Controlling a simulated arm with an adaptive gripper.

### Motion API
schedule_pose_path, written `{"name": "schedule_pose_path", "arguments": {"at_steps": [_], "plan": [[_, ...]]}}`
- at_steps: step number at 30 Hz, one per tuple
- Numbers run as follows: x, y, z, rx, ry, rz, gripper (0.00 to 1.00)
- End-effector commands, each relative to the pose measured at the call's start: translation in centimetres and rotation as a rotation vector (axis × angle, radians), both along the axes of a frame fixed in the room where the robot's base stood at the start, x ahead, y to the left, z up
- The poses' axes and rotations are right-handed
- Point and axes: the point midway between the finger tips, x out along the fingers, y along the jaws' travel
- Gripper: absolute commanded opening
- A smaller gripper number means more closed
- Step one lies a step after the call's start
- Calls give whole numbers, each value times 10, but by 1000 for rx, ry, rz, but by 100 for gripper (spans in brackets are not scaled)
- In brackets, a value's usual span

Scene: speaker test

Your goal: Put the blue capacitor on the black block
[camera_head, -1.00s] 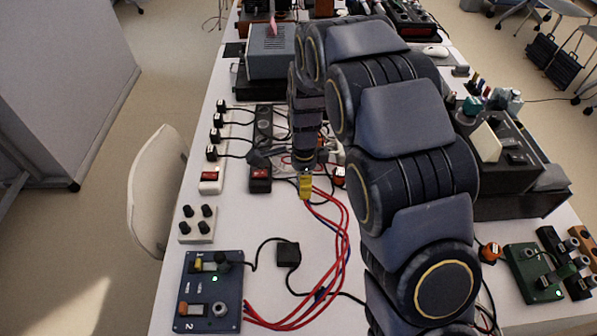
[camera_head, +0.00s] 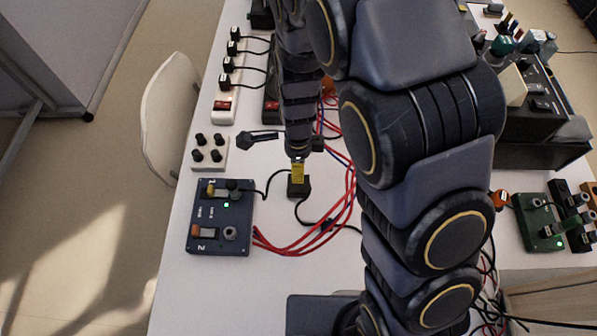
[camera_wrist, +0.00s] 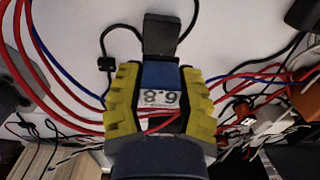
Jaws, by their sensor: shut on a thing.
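My gripper (camera_head: 298,172), with yellow fingertips, points down at the black block (camera_head: 299,188) on the white table. In the head view its tips overlap the block; I cannot tell whether they touch it. In the wrist view the yellow fingers (camera_wrist: 158,98) are shut on the blue capacitor (camera_wrist: 158,76), one on each side, with its white label toward the camera. The black block (camera_wrist: 160,34) shows just beyond the capacitor there, with a cable attached. The capacitor cannot be made out in the head view.
A dark blue control box (camera_head: 219,217) with a green light lies left of the block. Red cables (camera_head: 320,235) loop close on its right. A knob box (camera_head: 209,150) and a power strip (camera_head: 225,104) are further back. The front left tabletop is clear.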

Motion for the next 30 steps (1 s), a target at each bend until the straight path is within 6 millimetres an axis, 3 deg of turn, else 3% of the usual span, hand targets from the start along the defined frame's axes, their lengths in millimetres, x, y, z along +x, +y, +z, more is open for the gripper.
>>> {"name": "schedule_pose_path", "arguments": {"at_steps": [11,22,23,24,30], "plan": [[0,0,-40,-1,2,1,4],[0,0,-45,0,-1,1,4],[1,0,-45,0,-2,1,46],[1,0,-45,0,-2,1,61],[1,0,-44,0,-2,1,61]]}}
